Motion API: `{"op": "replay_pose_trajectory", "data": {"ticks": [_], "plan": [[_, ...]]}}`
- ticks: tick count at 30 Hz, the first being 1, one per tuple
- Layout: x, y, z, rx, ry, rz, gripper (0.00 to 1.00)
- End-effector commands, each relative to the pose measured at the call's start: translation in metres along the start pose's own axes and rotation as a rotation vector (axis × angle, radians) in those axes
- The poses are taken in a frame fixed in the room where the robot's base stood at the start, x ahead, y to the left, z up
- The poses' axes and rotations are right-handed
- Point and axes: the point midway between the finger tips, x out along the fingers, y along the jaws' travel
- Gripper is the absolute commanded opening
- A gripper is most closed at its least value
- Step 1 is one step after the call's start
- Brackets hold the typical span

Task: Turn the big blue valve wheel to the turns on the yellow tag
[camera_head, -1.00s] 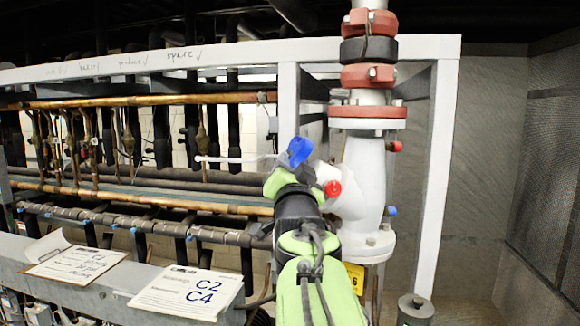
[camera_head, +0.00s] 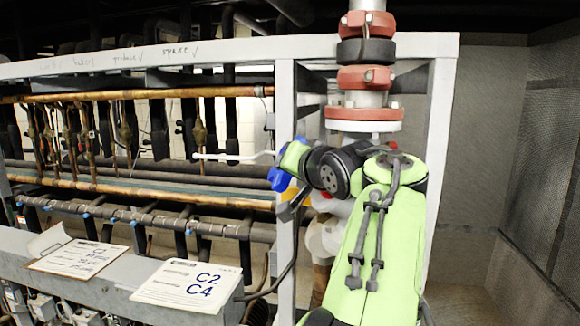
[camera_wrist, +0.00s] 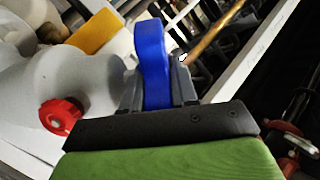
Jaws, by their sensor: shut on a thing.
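The blue valve wheel (camera_wrist: 152,50) stands edge-on between my jaws in the wrist view. My gripper (camera_wrist: 156,88) is shut on its rim, with a grey finger on each side. In the head view only a bit of the blue wheel (camera_head: 278,180) shows at the left of my wrist. My arm hides the rest of it and most of the valve body. A yellow plate (camera_wrist: 95,32), perhaps the tag, shows at the upper left of the wrist view. No writing on it can be read.
A small red handwheel (camera_wrist: 62,115) sits on the white pipe body close to my gripper. A grey frame post (camera_head: 287,110) stands just left of the valve. Red flanges (camera_head: 363,114) are above my arm.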

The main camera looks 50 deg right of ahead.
Motion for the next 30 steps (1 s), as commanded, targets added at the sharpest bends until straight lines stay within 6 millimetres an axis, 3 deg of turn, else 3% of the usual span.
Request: {"op": "replay_pose_trajectory", "data": {"ticks": [16,17,21,30], "plan": [[0.0004,0.0,0.0,0.002,-0.025,-0.001,0.0],[0.0004,0.0,0.0,0.002,-0.025,-0.001,0.3],[0.0004,0.0,-0.0001,0.002,-0.024,-0.001,0.49],[-0.0035,0.0,-0.0009,0.001,-0.022,-0.001,0.49]]}}
